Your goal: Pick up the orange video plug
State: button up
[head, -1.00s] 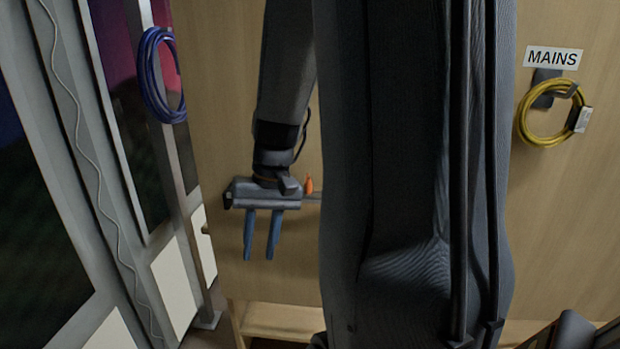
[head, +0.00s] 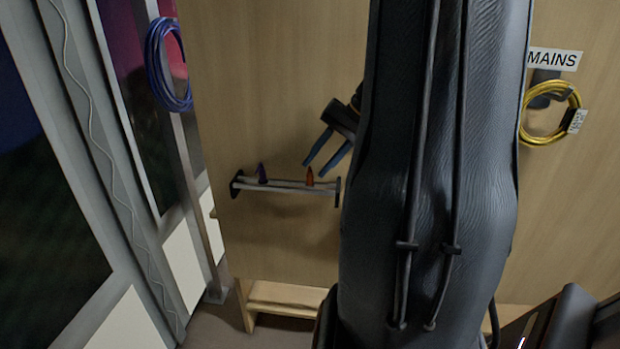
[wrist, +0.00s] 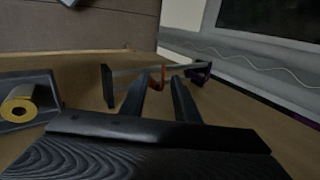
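The orange video plug (head: 310,177) stands upright on a small wall rack (head: 287,187), near the rack's right end. A purple plug (head: 262,174) stands near the rack's left end. My gripper (head: 318,168) is open and empty, its blue fingers slanting down to the left, just above and right of the orange plug. In the wrist view my fingers (wrist: 168,82) point toward the rack, and the orange plug (wrist: 162,74) shows close to the left fingertip. The purple plug (wrist: 200,76) shows farther right. I cannot tell whether a finger touches the orange plug.
A coiled blue cable (head: 166,65) hangs on the left frame. A coiled yellow cable (head: 550,112) hangs under a MAINS sign (head: 553,59). A wooden step (head: 285,298) lies below the rack. In the wrist view a yellow-ended roll (wrist: 19,106) sits in a holder at left.

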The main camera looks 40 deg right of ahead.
aim_at(309, 172)
jog(key=shift+a+p+x, duration=0.2)
jog(key=shift+p+x, duration=0.55)
jog(key=shift+x, duration=1.55)
jog(key=shift+r, duration=0.1)
grip_shut()
